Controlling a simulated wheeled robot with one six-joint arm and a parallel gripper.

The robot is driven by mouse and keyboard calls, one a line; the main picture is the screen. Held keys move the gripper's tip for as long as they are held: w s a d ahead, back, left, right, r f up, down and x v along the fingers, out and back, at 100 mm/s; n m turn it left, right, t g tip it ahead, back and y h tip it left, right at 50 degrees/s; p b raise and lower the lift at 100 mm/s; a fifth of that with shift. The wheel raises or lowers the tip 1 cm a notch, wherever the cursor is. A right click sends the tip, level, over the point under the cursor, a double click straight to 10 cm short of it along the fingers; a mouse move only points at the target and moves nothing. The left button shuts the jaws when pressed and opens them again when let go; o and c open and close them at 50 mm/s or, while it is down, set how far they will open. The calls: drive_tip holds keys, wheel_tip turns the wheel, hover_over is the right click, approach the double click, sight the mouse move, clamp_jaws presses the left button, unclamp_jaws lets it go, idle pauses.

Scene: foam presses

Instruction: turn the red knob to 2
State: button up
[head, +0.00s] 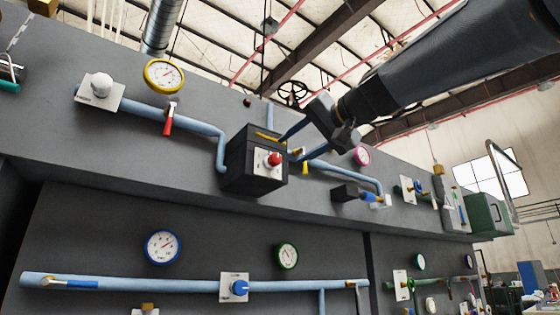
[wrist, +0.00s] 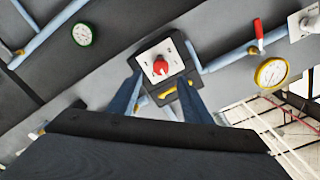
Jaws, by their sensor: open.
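The red knob (head: 274,159) sits on a white plate on the front of a black box (head: 244,163) on the grey press wall. In the wrist view the red knob (wrist: 160,67) shows on its white plate (wrist: 148,55), with small marks too small to read. My gripper (head: 286,143) is in front of the box, at its upper right in the head view. In the wrist view my gripper (wrist: 160,92) has its two blue fingers apart, one on each side of the box's lower part, below the knob. It is open and empty, and I see no contact with the knob.
A yellow handle (wrist: 176,88) is on the box between my fingers. Blue pipes (head: 175,122) run to both sides of the box. A yellow gauge (head: 164,76), a red lever (head: 169,120), a white knob (head: 102,85) and a blue knob (head: 239,287) are nearby.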

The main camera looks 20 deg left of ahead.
sight(278, 158)
drive_tip(key=p+x, duration=0.2)
drive_tip(key=x, duration=0.5)
drive_tip(key=shift+w+a+r+p, duration=0.1)
drive_tip(key=shift+w+a+p, duration=0.05)
drive_tip(key=shift+a+p, duration=0.2)
drive_tip(key=c, duration=1.1)
